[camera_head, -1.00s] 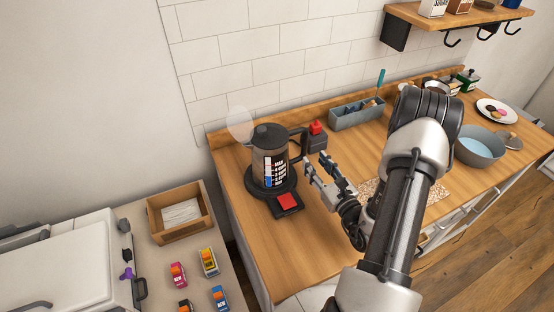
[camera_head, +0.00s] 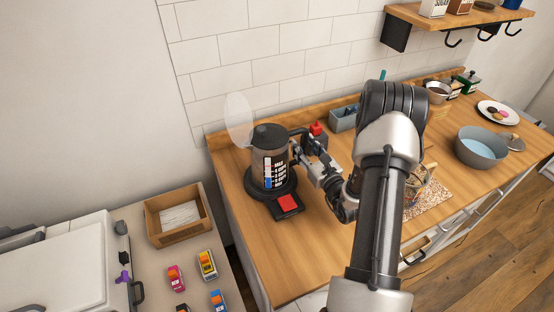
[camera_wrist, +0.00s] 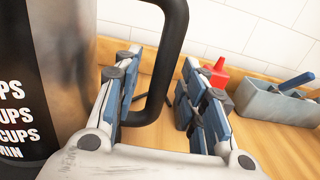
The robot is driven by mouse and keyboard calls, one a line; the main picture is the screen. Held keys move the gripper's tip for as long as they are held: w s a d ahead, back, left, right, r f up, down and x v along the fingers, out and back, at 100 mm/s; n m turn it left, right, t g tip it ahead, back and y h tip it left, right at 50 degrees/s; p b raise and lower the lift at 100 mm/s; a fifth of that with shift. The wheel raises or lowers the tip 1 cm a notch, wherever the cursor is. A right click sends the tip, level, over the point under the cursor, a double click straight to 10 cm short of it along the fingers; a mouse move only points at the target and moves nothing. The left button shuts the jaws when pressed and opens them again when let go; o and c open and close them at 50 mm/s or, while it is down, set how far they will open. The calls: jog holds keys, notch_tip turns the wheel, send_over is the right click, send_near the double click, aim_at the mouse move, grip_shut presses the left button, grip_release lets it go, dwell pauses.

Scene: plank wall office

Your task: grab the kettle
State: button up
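The kettle (camera_head: 257,158) is grey with a black lid and a black band of cup markings. It stands upright on its dark base (camera_head: 253,192) with a red switch. In the wrist view, the kettle body (camera_wrist: 73,70) fills the left side and its black handle (camera_wrist: 174,50) comes down between my fingers. My gripper (camera_head: 306,155) is at the kettle's handle side. The wrist view shows my gripper (camera_wrist: 164,82) open, its fingers on either side of the lower handle.
A red-topped item (camera_head: 317,128) stands just behind the handle. A grey-blue caddy (camera_head: 343,118) is near the tiled wall. A bowl (camera_head: 482,147) and a plate (camera_head: 498,112) are farther right. The front left counter (camera_head: 268,250) is clear.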

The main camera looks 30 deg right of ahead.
grip_shut()
dwell(1.2)
jog(key=shift+r, duration=0.1)
